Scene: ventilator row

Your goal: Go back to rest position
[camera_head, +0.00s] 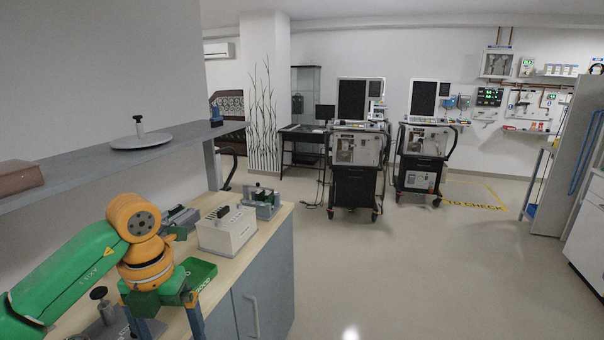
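My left arm comes in from the lower left, green with an orange wrist. My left gripper (168,321) points down over the near part of the wooden-topped counter. Its two fingers are spread apart, and I see nothing held between them. The fingertips run toward the bottom edge of the view, so their exact ends are hard to see. My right arm and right gripper are not in view.
A shelf (75,178) hangs above. Two ventilator carts (355,185) (420,175) stand behind.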

